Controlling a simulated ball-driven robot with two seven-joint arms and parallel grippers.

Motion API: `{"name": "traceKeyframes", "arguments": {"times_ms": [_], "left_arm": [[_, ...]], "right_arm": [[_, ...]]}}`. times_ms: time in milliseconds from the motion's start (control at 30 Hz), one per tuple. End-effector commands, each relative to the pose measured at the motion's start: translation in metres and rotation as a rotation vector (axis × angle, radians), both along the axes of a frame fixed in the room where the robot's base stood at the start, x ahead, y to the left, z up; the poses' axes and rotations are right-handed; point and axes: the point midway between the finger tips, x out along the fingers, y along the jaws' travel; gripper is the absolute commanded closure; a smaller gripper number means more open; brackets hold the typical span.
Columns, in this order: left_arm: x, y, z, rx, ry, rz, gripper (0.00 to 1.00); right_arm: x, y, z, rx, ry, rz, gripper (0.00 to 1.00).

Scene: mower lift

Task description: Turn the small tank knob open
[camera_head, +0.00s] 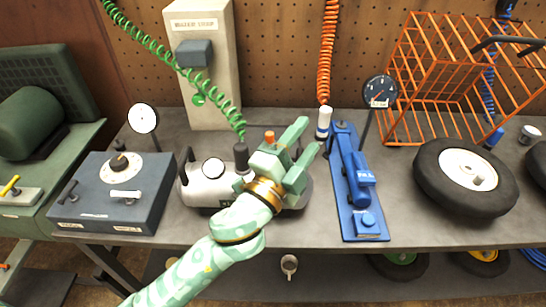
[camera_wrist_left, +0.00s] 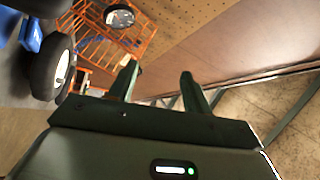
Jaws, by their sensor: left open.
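The silver tank (camera_head: 205,188) lies on the grey bench, with a round white gauge (camera_head: 213,169) on it. My left gripper (camera_head: 304,150) is above the tank's right part, with its fingers apart and pointing right, and hides much of that end. A small orange cap (camera_head: 269,136) shows at the gripper's back edge; I cannot tell whether it is the tank knob. In the left wrist view the open fingers (camera_wrist_left: 157,82) have nothing between them, and the tank is not seen. My right gripper is not in view.
A blue-grey control box (camera_head: 115,205) stands left of the tank. A blue lift tool (camera_head: 360,195) lies to the right, near a dial gauge (camera_head: 380,90), an orange wire basket (camera_head: 430,120) and a wheel (camera_head: 440,195). A green coiled hose (camera_head: 170,58) hangs down behind the arm.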

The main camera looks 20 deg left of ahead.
Motion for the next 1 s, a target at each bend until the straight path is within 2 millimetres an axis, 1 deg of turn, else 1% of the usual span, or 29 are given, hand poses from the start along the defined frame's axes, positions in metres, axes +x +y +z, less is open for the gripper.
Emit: {"name": "traceKeyframes", "arguments": {"times_ms": [33,67,100,133,167,200,233,267,300,333,367,400,433,467,500,533,567,600,667,700,800,900,967,1000], "left_arm": [[0.001,-0.035,0.034,0.073,-0.163,-0.118,0.51],[-0.003,-0.059,0.051,0.129,-0.269,-0.200,0.51],[-0.013,-0.090,0.070,0.217,-0.412,-0.317,0.51],[-0.023,-0.112,0.080,0.291,-0.516,-0.405,0.51],[-0.034,-0.133,0.085,0.370,-0.615,-0.495,0.51],[-0.048,-0.155,0.085,0.485,-0.737,-0.615,0.51],[-0.058,-0.169,0.081,0.578,-0.820,-0.705,0.51],[-0.066,-0.179,0.073,0.678,-0.895,-0.796,0.51],[-0.073,-0.187,0.059,0.817,-0.980,-0.916,0.51],[-0.075,-0.188,0.046,0.927,-1.027,-1.007,0.51],[-0.073,-0.185,0.032,1.043,-1.063,-1.094,0.51],[-0.066,-0.175,0.015,1.202,-1.089,-1.211,0.51],[-0.058,-0.162,0.004,1.327,-1.087,-1.292,0.51],[-0.047,-0.146,-0.006,1.449,-1.068,-1.373,0.51],[-0.031,-0.121,-0.013,1.606,-1.019,-1.467,0.51],[-0.018,-0.100,-0.015,1.716,-0.962,-1.528,0.51],[-0.005,-0.078,-0.013,1.819,-0.893,-1.581,0.51],[0.010,-0.049,-0.007,1.936,-0.788,-1.637,0.51],[0.028,-0.009,0.008,2.073,-0.616,-1.691,0.51],[0.037,0.013,0.020,2.139,-0.508,-1.711,0.51],[0.048,0.052,0.045,2.232,-0.296,-1.728,0.51],[0.050,0.070,0.056,2.259,-0.190,-1.730,0.51],[0.051,0.073,0.054,2.265,-0.170,-1.730,0.51],[0.051,0.074,0.050,2.264,-0.167,-1.733,0.51]], "right_arm": [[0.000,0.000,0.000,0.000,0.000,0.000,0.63],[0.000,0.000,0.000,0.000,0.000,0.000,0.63],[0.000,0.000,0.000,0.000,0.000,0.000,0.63],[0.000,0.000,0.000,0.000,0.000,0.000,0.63],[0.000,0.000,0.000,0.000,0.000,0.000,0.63],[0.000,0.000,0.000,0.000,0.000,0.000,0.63],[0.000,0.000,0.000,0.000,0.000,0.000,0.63],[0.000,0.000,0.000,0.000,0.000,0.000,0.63],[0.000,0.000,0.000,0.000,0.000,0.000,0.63],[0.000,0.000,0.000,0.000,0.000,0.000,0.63],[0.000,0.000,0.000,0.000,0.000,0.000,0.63],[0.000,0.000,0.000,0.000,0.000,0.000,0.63],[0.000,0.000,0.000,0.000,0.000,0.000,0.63],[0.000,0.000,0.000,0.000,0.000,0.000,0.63],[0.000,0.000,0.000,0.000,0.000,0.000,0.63],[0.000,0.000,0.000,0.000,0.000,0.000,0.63],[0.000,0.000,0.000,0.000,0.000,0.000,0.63],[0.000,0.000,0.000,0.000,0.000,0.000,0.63],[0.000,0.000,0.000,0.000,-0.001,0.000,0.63],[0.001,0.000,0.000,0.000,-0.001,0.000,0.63],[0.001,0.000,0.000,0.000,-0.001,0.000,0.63],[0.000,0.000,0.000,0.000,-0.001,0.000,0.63],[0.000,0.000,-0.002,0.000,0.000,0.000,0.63],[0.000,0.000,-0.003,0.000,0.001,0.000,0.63]]}}
